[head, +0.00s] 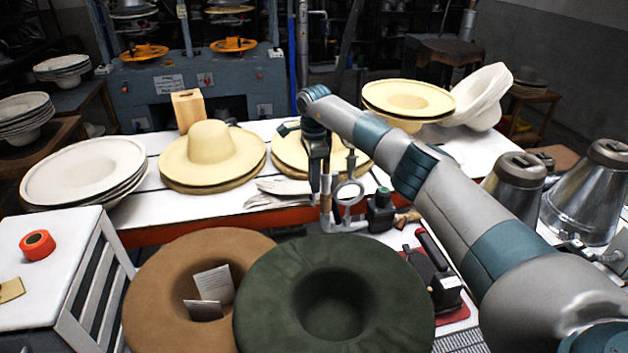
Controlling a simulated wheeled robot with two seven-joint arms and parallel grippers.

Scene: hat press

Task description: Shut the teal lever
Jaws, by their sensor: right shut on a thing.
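My right gripper (322,196) reaches down over the front edge of the white table, fingers pointing down. It is shut on a slim tan upright piece (326,204), partly covered by the fingers. Right of the ring is a small dark device (381,213) with a teal-green top, apart from the fingers. I cannot make out a clear teal lever; it may be hidden by the gripper or too small to tell. My left gripper is not in view.
A brown hat (160,285) and a dark green hat (390,290) lie in front. Cream hats (210,155) and pale gloves (280,190) lie on the white table (140,212). A black-handled tool (435,262) and metal cans (590,190) are at right.

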